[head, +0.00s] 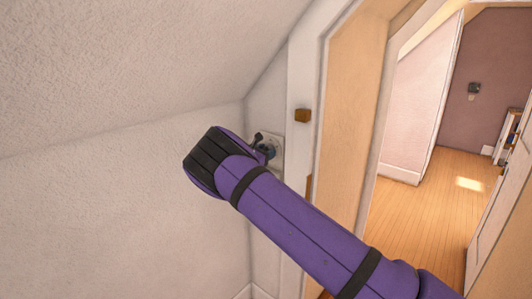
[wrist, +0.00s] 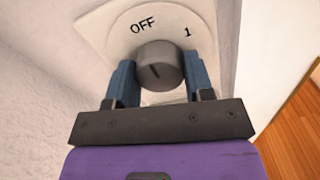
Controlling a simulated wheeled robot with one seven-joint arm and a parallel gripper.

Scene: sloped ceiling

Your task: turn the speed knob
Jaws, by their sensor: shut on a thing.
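The speed knob (wrist: 160,60) is a round dark grey dial on a pale square wall plate (wrist: 97,27), which also shows in the head view (head: 278,143). In the wrist view the plate carries "OFF" above the knob and "1" to the upper right. A short dark line on the knob's face slants up and left, roughly toward "OFF". My gripper (wrist: 160,83) has its blue fingers on either side of the knob and is shut on it. In the head view my gripper (head: 264,149) is at the plate, and the knob is mostly hidden there.
A white door frame (head: 307,75) and a wooden door jamb stand just right of the plate. A sloped ceiling (head: 130,60) hangs above the left wall. Beyond the doorway lies open wooden floor (head: 430,220).

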